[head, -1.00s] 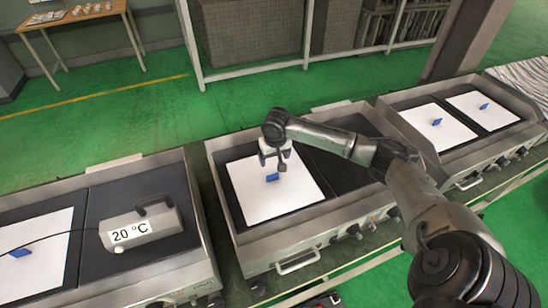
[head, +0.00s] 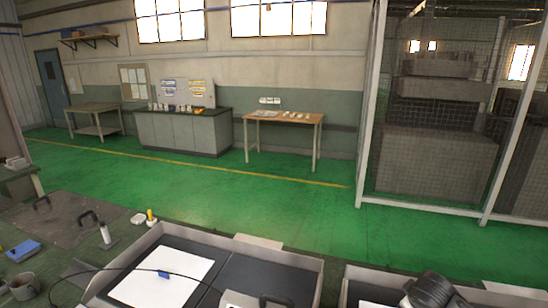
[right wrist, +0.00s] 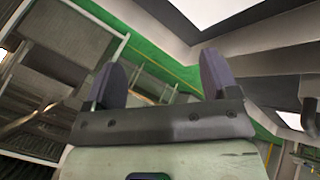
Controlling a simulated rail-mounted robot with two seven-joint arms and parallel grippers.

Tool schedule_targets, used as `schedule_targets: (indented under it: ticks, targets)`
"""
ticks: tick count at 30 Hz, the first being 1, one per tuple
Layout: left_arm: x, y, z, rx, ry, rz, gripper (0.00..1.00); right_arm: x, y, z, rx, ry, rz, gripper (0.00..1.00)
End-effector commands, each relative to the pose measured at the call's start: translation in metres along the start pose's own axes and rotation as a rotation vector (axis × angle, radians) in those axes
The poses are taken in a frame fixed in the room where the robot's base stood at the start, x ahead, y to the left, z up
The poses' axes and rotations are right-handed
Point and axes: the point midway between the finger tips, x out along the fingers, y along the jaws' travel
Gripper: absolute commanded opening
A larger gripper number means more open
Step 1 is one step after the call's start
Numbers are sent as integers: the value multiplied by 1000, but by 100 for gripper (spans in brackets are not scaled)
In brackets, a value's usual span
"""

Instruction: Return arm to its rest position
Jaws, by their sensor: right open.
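In the head view, part of my right arm (head: 432,290) shows at the lower right edge, over the right-hand heating unit. Its gripper is outside that view. In the right wrist view, the right gripper (right wrist: 160,82) has its two dark fingers spread wide apart with nothing between them. A white sheet (right wrist: 200,10) shows beyond the fingers at the top of that view. My left arm and gripper do not show.
A heating unit (head: 308,268) stands at the front, with a white sheet (head: 190,280) bearing a blue tab (head: 163,274). A grey handled device (head: 245,299) is cut off by the bottom edge. Green floor is open behind, up to a wooden table (head: 285,117) and a mesh cage (head: 362,150).

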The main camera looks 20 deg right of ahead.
Motion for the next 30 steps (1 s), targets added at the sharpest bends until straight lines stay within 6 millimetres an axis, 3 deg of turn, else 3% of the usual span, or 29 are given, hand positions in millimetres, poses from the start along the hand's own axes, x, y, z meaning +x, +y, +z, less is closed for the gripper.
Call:
schedule_targets:
  ticks: [1,5,10,14,18,24,30]
  targets:
    - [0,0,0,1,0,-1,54,-16,-17,-14,-62,74,21,80]
    - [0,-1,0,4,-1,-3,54,-50,-68,-29,-187,235,66,80]
    - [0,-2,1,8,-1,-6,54,-84,-151,-8,-208,386,32,80]
    - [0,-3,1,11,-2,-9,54,-103,-211,36,-128,421,-68,80]
    - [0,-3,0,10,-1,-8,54,-109,-264,94,-34,359,-213,80]
    - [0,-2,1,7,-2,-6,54,-102,-319,166,47,190,-363,80]
    - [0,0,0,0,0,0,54,-101,-355,226,73,41,-446,80]
